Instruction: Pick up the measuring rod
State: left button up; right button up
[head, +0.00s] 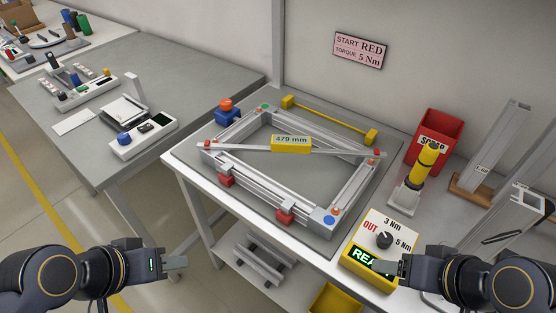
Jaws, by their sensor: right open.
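A pale bar with a yellow "479 mm" display (291,144) lies diagonally across the metal frame (262,181); it looks like the measuring rod. Its ends rest near the frame's left and right corners. A separate thin yellow bar with yellow end blocks (329,118) lies along the back of the frame. My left gripper (180,263) is low at the left, in front of the table and away from the rod; its jaw gap is unclear. My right gripper (384,269) is open and empty, just in front of the yellow control box (357,257), also apart from the rod.
A yellow-and-black tool (426,163) stands right of the frame, by a red scrap bin (434,135). Metal profiles on a wooden base (492,148) stand farther right. A grey side table (150,75) with devices is at left. Red clamps (226,180) line the frame's front.

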aim_at(279, 144)
jog(key=i+j, duration=0.15)
jog(key=j, duration=0.2)
jog(key=i+j+z, duration=0.1)
jog(key=j, duration=0.3)
jog(key=i+j, duration=0.4)
jog(key=j, duration=0.35)
jog(key=i+j+z, duration=0.1)
jog(key=j, duration=0.25)
